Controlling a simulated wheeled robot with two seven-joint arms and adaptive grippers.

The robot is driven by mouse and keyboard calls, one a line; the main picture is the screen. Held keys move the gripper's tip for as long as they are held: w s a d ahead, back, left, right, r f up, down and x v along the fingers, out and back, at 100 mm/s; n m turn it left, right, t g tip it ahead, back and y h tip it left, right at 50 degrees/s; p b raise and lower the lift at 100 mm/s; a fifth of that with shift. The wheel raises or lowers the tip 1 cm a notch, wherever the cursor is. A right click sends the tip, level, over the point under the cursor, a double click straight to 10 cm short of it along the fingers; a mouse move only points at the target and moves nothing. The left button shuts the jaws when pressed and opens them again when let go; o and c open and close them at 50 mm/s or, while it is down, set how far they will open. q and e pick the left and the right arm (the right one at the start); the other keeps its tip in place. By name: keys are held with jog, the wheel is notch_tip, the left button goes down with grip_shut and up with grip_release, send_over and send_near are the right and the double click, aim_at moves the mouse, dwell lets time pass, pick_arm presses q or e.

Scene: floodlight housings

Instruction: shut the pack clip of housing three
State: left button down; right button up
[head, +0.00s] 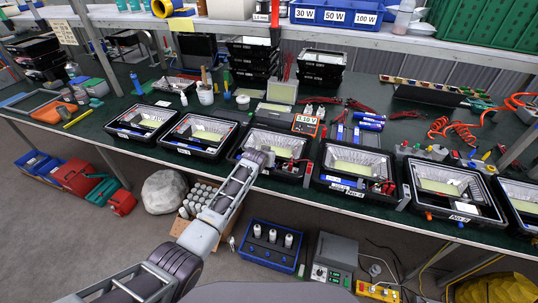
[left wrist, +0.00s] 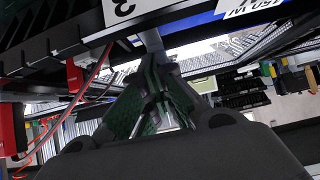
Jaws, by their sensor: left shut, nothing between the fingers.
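Housing three (head: 277,136) is an open black floodlight box in the middle of the row, with a pale panel, a reflector and dark and red parts inside. My left gripper (head: 264,154) is over its near edge, fingers closed and empty. In the left wrist view the shut fingers (left wrist: 152,70) point up at the housing's dark edge, close to a label with an upside-down 3 (left wrist: 123,8). A blue pack (left wrist: 245,9) with a white label shows at the upper right there. The pack clip cannot be made out behind the gripper. My right gripper is out of view.
Housing four (head: 350,159) stands close on the right and another housing (head: 199,134) close on the left. An orange meter (head: 305,125) stands behind housing three. A blue crate (head: 270,249) and a grey power unit (head: 334,257) are on the floor below the bench.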

pick_arm(q)
jog(key=shift+r, duration=0.15)
jog(key=shift+r+p, duration=0.2)
jog(key=shift+p, duration=0.1)
jog(key=shift+r+p, duration=1.6)
jog(key=shift+r, duration=0.25)
jog(key=shift+s, duration=0.25)
jog(key=v, duration=0.9)
jog(key=shift+w+r, duration=0.25)
jog(key=shift+r, duration=0.25)
